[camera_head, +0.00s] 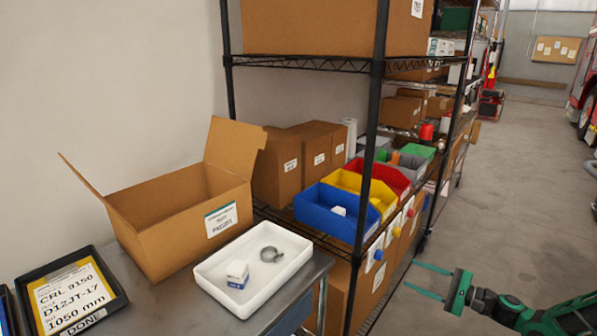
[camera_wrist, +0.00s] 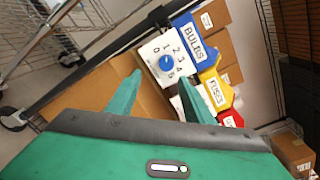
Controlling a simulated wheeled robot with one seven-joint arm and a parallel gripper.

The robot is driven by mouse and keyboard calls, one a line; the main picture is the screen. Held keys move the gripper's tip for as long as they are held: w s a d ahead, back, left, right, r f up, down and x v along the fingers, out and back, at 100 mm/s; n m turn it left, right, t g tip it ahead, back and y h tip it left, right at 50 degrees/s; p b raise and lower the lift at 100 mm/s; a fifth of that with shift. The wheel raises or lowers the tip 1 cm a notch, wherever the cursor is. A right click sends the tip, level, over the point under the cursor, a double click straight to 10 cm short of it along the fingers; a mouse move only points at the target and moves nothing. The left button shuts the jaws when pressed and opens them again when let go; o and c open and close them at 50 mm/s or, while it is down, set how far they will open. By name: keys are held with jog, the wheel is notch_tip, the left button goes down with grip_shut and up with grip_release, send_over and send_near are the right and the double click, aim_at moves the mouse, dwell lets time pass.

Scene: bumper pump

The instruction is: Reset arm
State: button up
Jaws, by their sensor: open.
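My green gripper (camera_head: 428,281) is at the lower right of the head view, in the free space in front of the shelf. Its two fingers are apart with nothing between them. In the wrist view, my gripper (camera_wrist: 155,88) points towards the shelf front. Beyond its fingertips is a white card with a blue dial (camera_wrist: 166,63), hanging below the blue bin labelled BULBS (camera_wrist: 194,42). The fingers are apart from the card and the bins.
The wire shelf holds a blue bin (camera_head: 325,217), a yellow bin (camera_head: 349,184), a red bin (camera_head: 385,172) and boxes. A white tray (camera_head: 209,284) with a small box (camera_head: 237,274) and a metal clamp (camera_head: 270,254) sits beside an open carton (camera_head: 167,240). The floor (camera_head: 510,190) at right is clear.

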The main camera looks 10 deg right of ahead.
jog(key=s+a+r+n+g+h, duration=0.1)
jog(key=s+a+n+g+h, duration=0.35)
jog(key=s+n+g, duration=0.4)
jog(key=s+r+n+g+h, duration=0.1)
jog(key=s+r+h, duration=0.3)
jog(key=s+r, duration=0.7)
jog(key=s+r+g+h, duration=0.2)
jog(key=s+r+h, duration=0.2)
jog(key=s+r, duration=0.7)
jog(key=s, duration=0.4)
jog(key=shift+s+d+r+n, duration=0.2)
jog(key=shift+s+d+n, duration=0.15)
jog(key=shift+s+d, duration=0.05)
jog(key=shift+g, duration=0.25)
jog(key=shift+w+f, duration=0.25)
jog(key=shift+w, duration=0.4)
